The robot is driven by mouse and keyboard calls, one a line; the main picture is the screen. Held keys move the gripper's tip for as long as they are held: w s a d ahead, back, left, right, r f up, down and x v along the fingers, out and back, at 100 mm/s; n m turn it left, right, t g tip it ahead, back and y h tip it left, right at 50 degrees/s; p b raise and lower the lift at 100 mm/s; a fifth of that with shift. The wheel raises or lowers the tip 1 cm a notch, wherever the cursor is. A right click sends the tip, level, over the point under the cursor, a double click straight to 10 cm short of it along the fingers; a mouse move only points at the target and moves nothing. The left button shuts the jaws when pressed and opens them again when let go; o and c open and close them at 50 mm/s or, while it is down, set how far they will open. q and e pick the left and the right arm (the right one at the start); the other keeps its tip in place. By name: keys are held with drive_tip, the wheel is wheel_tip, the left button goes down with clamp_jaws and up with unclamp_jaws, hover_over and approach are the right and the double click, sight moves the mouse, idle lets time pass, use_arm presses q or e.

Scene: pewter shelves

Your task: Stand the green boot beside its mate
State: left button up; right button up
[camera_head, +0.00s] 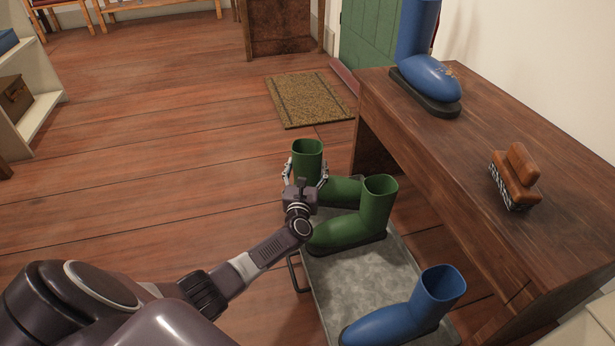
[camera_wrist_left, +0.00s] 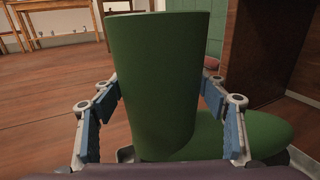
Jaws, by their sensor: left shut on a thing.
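My left gripper (camera_head: 306,178) is shut on the shaft of a green boot (camera_head: 307,153), a finger on each side. In the left wrist view this boot (camera_wrist_left: 160,75) is upright with its toe to the right. Its mate, another green boot (camera_head: 376,200), stands upright on the near side of it on a grey metal tray (camera_head: 365,280), toe to the left. The held boot is at the tray's far end; its sole is hidden, so I cannot tell whether it touches the tray. My right gripper is not in view.
A blue boot (camera_head: 415,305) stands at the tray's near end, with bare tray between it and the green boots. A wooden bench (camera_head: 490,120) runs along the right, bearing another blue boot (camera_head: 430,80) and a brush (camera_head: 517,178). A doormat (camera_head: 308,98) lies beyond.

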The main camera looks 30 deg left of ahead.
use_arm(q)
drive_tip(key=shift+f+b, duration=0.6)
drive_tip(key=shift+f, duration=0.65)
drive_tip(key=shift+f, duration=0.15)
drive_tip(key=o, duration=2.1)
